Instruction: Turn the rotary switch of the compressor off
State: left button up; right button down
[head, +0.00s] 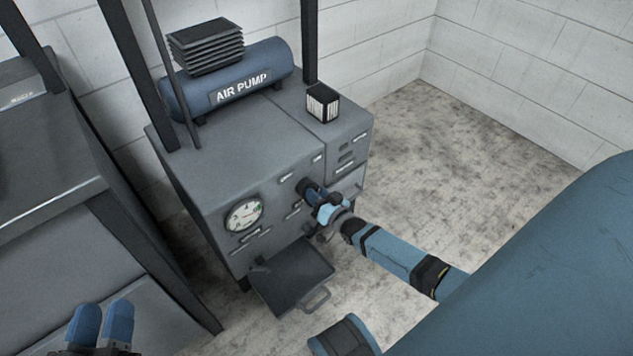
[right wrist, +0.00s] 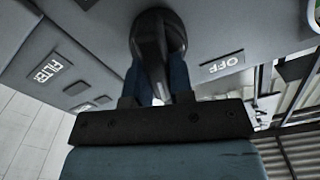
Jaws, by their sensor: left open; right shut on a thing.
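The compressor is a grey cabinet (head: 215,175) with a blue tank marked AIR PUMP on top. Its rotary switch (head: 305,187) is a dark knob on the front face, partly hidden by my right gripper (head: 320,200). In the right wrist view the black switch (right wrist: 157,40) shows up close, with the blue fingers of my right gripper (right wrist: 158,85) shut on its grip from both sides. An OFF label (right wrist: 222,66) is on the panel to the right of the switch there. My left gripper (head: 103,322) is open and empty at the bottom left, far from the compressor.
A round gauge (head: 244,215) is on the cabinet front, left of the switch. A tray-like flap with a handle (head: 295,280) juts out below it. A small dark box (head: 322,102) stands on top. A grey cabinet (head: 60,210) is at left; the floor at right is clear.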

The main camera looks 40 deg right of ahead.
jog(key=n+p, duration=0.2)
jog(key=n, duration=0.1)
jog(key=shift+a+r+n, duration=0.15)
jog(key=shift+a+n, duration=0.05)
jog(key=shift+n, duration=0.1)
jog(key=n+p, duration=0.1)
jog(key=n, duration=0.2)
jog(key=shift+a+n, duration=0.15)
jog(key=shift+n, duration=0.55)
pick_arm(q)
jog(key=shift+t, duration=0.7)
jog(key=shift+s+a+r+p, duration=0.15)
jog(key=shift+a+r, duration=0.1)
jog(key=shift+r, duration=0.8)
jog(key=shift+a+r+p, duration=0.15)
jog(key=shift+a+r, duration=0.05)
jog(key=shift+r, duration=0.8)
pick_arm(e)
jog(key=shift+a+f+n, duration=0.1)
jog(key=shift+f+n, duration=0.1)
jog(key=shift+n, duration=1.2)
pick_arm(q)
jog(key=shift+f+n+y, duration=0.15)
jog(key=shift+n+y, duration=0.15)
pick_arm(e)
jog(key=c, duration=1)
grip_release()
